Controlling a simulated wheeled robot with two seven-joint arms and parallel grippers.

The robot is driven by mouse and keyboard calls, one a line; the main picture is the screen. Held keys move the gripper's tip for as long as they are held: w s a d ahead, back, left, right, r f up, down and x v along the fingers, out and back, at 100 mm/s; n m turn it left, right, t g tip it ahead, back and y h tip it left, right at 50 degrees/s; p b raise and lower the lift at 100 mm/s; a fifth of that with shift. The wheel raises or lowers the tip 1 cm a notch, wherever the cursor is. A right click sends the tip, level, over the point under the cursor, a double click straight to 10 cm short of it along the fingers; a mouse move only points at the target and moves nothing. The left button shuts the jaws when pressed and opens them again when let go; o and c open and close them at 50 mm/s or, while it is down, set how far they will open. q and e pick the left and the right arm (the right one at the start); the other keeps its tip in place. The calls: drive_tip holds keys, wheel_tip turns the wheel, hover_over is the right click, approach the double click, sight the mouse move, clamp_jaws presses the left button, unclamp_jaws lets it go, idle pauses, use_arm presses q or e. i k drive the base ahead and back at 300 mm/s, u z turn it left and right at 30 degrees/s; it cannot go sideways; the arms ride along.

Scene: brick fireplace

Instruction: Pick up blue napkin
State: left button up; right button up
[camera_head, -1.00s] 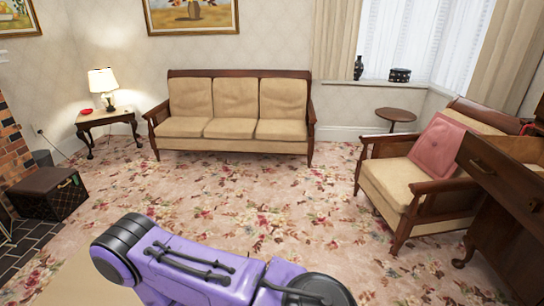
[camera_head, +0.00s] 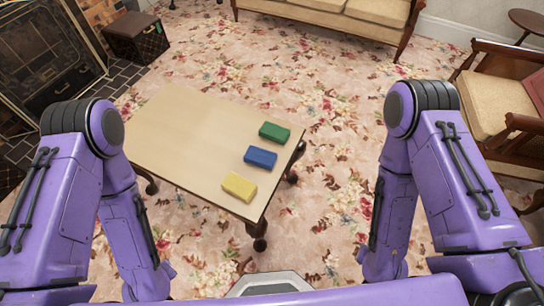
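A small blue block-shaped item (camera_head: 260,157), which looks like the folded blue napkin, lies on a low wooden table (camera_head: 180,130) near its right edge. It sits between a green item (camera_head: 274,132) behind it and a yellow item (camera_head: 239,186) in front of it. All three are apart from each other. My two purple arms stand on either side of the view, the left one beside the table and the right one over the carpet. Neither gripper shows in the head view. Nothing covers the blue item.
A dark fireplace (camera_head: 50,55) with a tiled hearth is at the left, with a dark box (camera_head: 137,37) beside it. A sofa (camera_head: 345,18) stands at the back, and an armchair (camera_head: 498,95) at the right. Floral carpet (camera_head: 330,140) lies free right of the table.

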sight(266, 159)
drive_tip(key=k, duration=0.5)
drive_tip(key=z, duration=1.25)
drive_tip(key=i, duration=1.75)
drive_tip(key=u, duration=3.2)
